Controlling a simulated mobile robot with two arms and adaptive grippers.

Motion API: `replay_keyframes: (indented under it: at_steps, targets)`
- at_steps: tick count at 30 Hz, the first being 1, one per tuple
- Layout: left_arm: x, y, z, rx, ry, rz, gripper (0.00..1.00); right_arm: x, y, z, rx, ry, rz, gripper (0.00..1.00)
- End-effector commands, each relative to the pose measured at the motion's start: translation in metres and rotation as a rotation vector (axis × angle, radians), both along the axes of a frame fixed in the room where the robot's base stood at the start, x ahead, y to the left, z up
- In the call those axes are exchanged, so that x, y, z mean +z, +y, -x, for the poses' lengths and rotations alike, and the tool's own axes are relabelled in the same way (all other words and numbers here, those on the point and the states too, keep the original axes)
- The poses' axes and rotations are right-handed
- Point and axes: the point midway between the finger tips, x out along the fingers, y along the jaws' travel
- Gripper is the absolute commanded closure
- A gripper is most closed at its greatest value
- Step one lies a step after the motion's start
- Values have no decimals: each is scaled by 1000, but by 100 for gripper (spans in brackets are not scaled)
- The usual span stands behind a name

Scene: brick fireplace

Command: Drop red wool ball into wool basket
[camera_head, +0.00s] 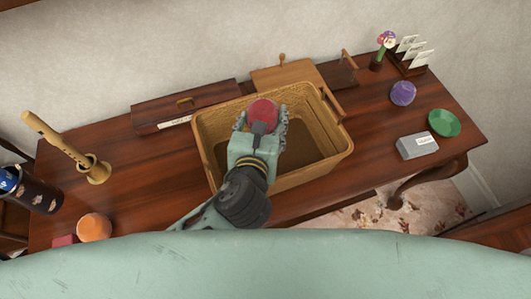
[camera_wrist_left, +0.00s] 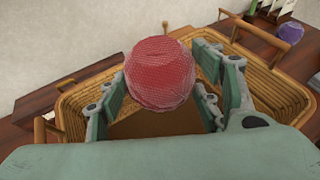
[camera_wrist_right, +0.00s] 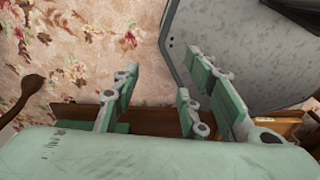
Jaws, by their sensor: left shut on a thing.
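The red wool ball (camera_head: 263,110) is between the fingers of my left gripper (camera_head: 262,119), which is shut on it. The ball also shows large in the left wrist view (camera_wrist_left: 160,72). The wool basket (camera_head: 312,173) is a tan wicker box, open at the top, on the wooden desk. My left gripper and the ball are over the basket's opening; their exact height above its rim is hard to tell. The part of the basket under my left arm is hidden. My right gripper (camera_wrist_right: 163,75) is open and empty above the floor, out of the head view.
An orange ball (camera_head: 94,227) and a wooden holder (camera_head: 96,172) are at the desk's left. A dark red box (camera_head: 185,106) lies behind the basket. A purple ball (camera_head: 403,93), green bowl (camera_head: 444,123) and grey box (camera_head: 417,145) are at the right.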

Motion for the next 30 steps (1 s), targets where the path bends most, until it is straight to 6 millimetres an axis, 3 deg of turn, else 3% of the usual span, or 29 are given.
replay_keyframes:
  at_steps: [4,5,12,23,30]
  targets:
    - [1,0,0,0,-1,1,66,1,8,1,0,1,-10,60]
    - [1,0,0,0,-1,1,39,1,10,1,0,1,-11,60]
    - [1,0,0,0,-1,0,18,1,12,-4,1,-6,-15,60]
    - [4,0,0,0,-1,1,18,1,-1,-8,1,-12,0,60]
    - [41,-1,-1,0,-6,7,18,1,2,-7,0,-11,-3,60]
